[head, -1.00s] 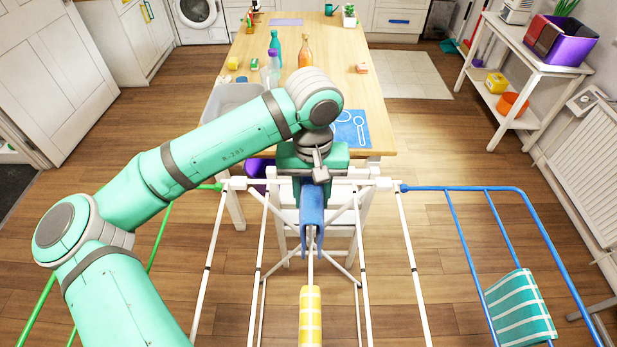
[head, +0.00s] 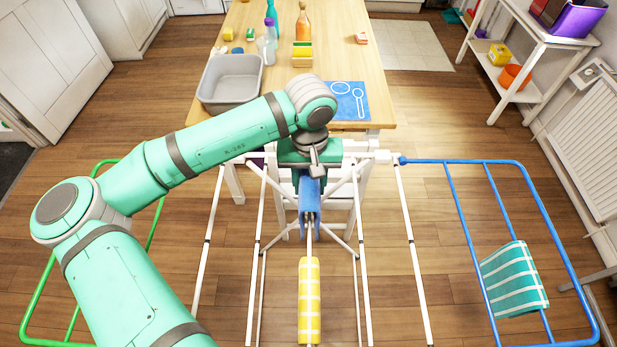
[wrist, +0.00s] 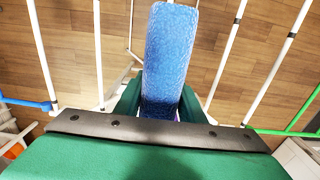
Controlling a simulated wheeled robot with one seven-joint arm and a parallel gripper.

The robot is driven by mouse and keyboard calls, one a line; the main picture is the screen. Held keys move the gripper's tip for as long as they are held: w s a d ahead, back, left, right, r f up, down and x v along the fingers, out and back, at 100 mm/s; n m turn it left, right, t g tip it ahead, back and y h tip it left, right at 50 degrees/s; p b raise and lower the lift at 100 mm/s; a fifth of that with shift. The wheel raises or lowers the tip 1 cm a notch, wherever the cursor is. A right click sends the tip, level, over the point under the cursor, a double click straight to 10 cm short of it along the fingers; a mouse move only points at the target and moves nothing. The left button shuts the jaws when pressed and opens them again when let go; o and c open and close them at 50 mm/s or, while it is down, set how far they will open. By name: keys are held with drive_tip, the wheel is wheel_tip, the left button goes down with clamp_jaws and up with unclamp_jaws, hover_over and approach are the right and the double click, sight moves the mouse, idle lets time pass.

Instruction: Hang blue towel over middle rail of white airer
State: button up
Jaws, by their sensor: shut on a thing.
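The white airer (head: 408,232) stands in front of me with several white rails running toward me. My gripper (head: 309,178) is over the far end of its middle rail (head: 309,241), shut on the blue towel (head: 309,203). In the head view, the towel hangs below the gripper, its two sides appearing to straddle the rail; whether it rests on it I cannot tell. The blue towel also fills the gap between the fingers in the wrist view (wrist: 170,55). A yellow striped towel (head: 309,300) hangs on the middle rail, nearer to me.
A teal striped towel (head: 514,280) hangs on the blue side wing (head: 575,250) at right. A green wing (head: 38,300) is at left. Beyond the airer stands a wooden table (head: 340,55) with a grey tub (head: 230,82) and bottles. A radiator (head: 590,150) is at far right.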

wheel_tip(320, 180, down, 12)
idle(1.1)
drive_tip(key=o, duration=1.2)
wheel_tip(320, 180, up, 11)
drive_tip(key=shift+f, duration=0.1)
